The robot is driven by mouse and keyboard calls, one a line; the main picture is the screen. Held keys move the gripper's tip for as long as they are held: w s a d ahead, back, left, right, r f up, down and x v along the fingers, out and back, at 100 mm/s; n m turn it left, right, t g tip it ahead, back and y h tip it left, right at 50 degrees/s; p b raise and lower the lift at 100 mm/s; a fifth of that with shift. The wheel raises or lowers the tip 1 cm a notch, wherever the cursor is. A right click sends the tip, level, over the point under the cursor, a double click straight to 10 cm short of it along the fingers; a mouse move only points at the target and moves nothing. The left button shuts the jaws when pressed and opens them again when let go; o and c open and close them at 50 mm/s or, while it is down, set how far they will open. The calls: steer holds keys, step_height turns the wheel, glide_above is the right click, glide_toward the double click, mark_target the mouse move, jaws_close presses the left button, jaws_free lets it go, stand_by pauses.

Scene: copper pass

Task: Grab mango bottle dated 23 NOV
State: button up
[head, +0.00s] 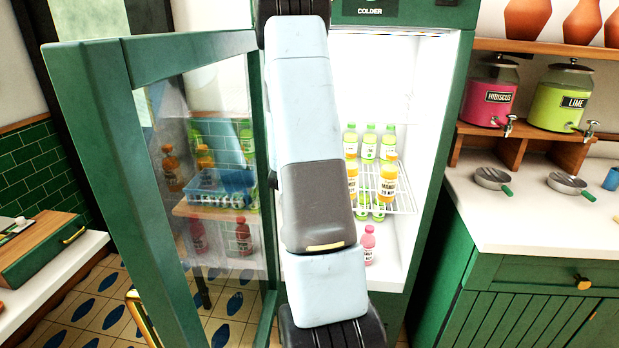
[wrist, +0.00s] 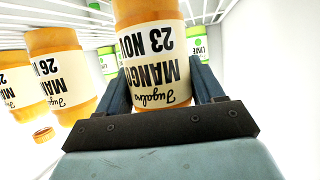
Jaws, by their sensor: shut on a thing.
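The mango bottle (wrist: 155,60) has orange juice and a cream label reading MANGO 23 NOV, upside down in the wrist view. My gripper (wrist: 163,92) is shut on it, one finger on each side. In the head view my arm hides the gripper. A second mango bottle (wrist: 66,75), with a label that seems to read 26 NOV, stands left of the held one in the wrist view. Another orange bottle (wrist: 14,85) is at the left edge, its date cut off. In the head view a mango bottle (head: 389,182) shows right of my arm; its date is too small to read.
Green lime bottles (head: 369,141) stand behind on the wire shelf (head: 403,203). A pink bottle (head: 369,245) is below. The open glass door (head: 85,130) stands left of my arm. A counter (head: 520,220) with pans is to the right.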

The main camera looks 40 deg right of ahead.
steer(key=c, duration=0.3)
steer(key=shift+r, duration=0.15)
steer(key=shift+c, duration=0.2)
